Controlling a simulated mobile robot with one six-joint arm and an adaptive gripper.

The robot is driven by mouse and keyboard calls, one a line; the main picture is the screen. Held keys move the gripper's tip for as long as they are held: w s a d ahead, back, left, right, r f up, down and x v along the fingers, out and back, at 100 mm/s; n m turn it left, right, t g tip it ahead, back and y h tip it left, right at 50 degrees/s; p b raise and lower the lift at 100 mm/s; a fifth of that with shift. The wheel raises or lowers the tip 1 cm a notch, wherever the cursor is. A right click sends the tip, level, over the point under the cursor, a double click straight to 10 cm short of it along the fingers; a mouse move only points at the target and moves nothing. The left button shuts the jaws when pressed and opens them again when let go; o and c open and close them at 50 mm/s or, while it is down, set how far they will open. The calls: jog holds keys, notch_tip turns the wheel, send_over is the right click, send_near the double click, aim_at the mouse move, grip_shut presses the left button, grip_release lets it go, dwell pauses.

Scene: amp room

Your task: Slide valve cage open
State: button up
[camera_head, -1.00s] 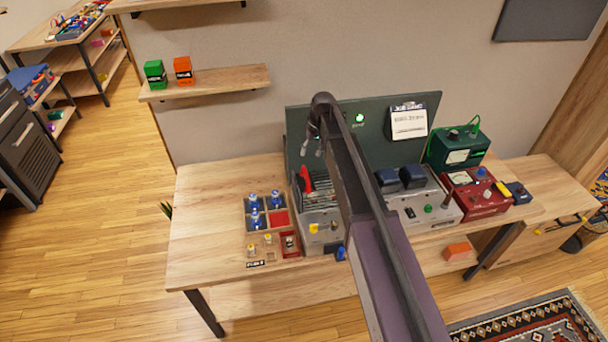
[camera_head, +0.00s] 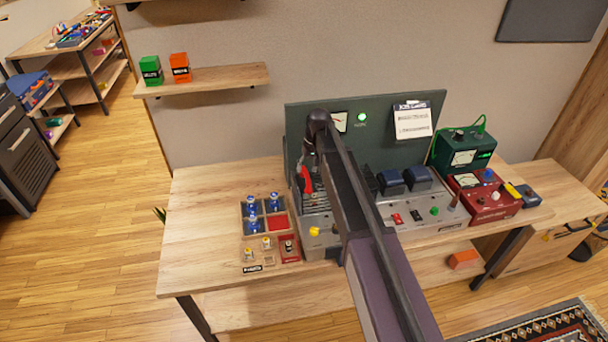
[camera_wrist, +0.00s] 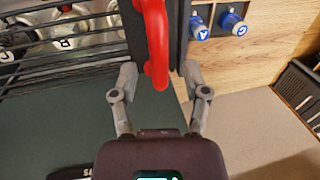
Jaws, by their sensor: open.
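The valve cage (camera_head: 314,201) is a row of dark bars on the grey amp chassis, partly hidden behind my arm in the head view. Its red handle (camera_head: 306,182) stands at the cage's left end. In the wrist view the cage bars (camera_wrist: 55,55) run off to the left, with rounded shapes behind them. The red handle (camera_wrist: 157,45) hangs between the fingers of my gripper (camera_wrist: 158,75). The fingers are apart on either side of the handle, and I cannot tell whether either touches it. In the head view my gripper is mostly hidden by the arm.
A wooden tray (camera_head: 242,222) with blue-topped valves and small parts sits left of the chassis. The green back panel (camera_head: 375,118) rises behind. A red meter box (camera_head: 484,200) and a green meter box (camera_head: 460,152) stand right. The table's left end is clear.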

jog(key=shift+f+b, duration=0.3)
jog(key=shift+f, duration=0.25)
jog(key=shift+a, duration=0.1)
grip_shut()
jog(key=shift+a, duration=0.35)
jog(key=shift+d, duration=0.3)
